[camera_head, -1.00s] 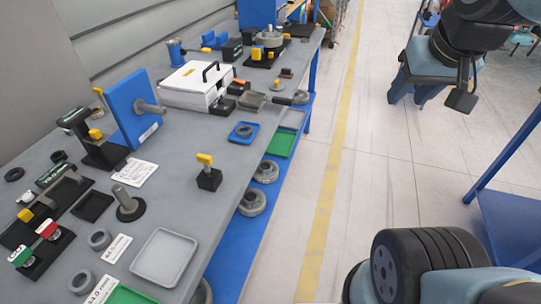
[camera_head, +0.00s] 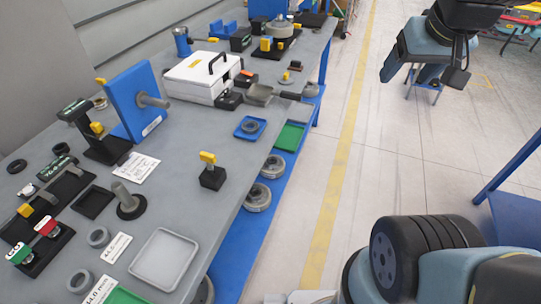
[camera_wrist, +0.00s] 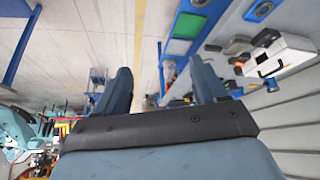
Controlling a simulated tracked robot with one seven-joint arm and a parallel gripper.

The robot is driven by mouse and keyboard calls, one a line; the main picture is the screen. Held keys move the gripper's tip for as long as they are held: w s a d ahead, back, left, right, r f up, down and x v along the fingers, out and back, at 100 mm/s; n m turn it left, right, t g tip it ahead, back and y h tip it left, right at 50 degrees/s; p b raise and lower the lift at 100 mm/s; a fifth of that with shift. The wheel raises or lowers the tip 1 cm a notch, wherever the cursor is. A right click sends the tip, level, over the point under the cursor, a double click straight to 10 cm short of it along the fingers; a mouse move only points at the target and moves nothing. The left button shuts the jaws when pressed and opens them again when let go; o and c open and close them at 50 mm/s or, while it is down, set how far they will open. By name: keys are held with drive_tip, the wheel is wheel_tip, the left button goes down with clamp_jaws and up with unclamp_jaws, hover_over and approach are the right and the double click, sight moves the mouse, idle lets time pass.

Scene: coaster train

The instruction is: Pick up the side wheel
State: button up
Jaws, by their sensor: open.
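Several round grey wheel-like parts show, and I cannot tell for sure which is the side wheel. One grey ring-shaped wheel (camera_head: 249,127) lies in a small blue tray (camera_head: 239,133) near the bench's right edge. Two larger grey wheels, a nearer one (camera_head: 257,198) and a farther one (camera_head: 273,167), lie on the blue lower shelf. My gripper (camera_head: 408,76) is at the upper right over the floor, well away from the bench. In the wrist view my gripper (camera_wrist: 160,86) has its two fingers wide apart with nothing between them.
The grey bench (camera_head: 215,226) is crowded with fixtures, a white case (camera_head: 197,80), a scoop (camera_head: 262,93) and a yellow-topped black block (camera_head: 212,175). A green tray (camera_head: 289,137) lies beyond the edge. A blue frame (camera_head: 515,160) stands right. The floor between is clear.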

drive_tip(key=o, duration=0.5)
drive_tip(key=shift+n+t, duration=0.4)
drive_tip(key=shift+n, duration=0.1)
drive_tip(key=w, duration=0.3)
drive_tip(key=w+f, duration=0.1)
drive_tip(key=w, duration=0.3)
drive_tip(key=w+f, duration=0.1)
drive_tip(key=w, duration=0.3)
drive_tip(key=shift+w+d+f, duration=0.15)
drive_tip(key=shift+d+f, duration=0.05)
drive_tip(key=w+a+f+n+t+y, duration=0.1)
drive_tip(key=w+a+f+n, duration=0.15)
drive_tip(key=w+f, duration=1)
drive_tip(key=w+a+f+n+t+y, duration=0.1)
drive_tip(key=w+a+f+n, duration=0.15)
drive_tip(key=w+f, duration=1)
drive_tip(key=n+t+y, duration=0.1)
drive_tip(key=t+y, duration=0.2)
drive_tip(key=y, duration=0.3)
approach(270, 160)
drive_tip(key=shift+w+d+f, duration=0.25)
drive_tip(key=shift+w+f, duration=0.1)
drive_tip(key=shift+w, duration=0.15)
drive_tip(key=shift+a+r+x, duration=0.15)
drive_tip(key=shift+a+x, duration=0.05)
drive_tip(key=shift+x, duration=1.15)
drive_tip(key=shift+a+r+x, duration=0.15)
drive_tip(key=shift+a+x, duration=0.05)
drive_tip(key=shift+x, duration=1.2)
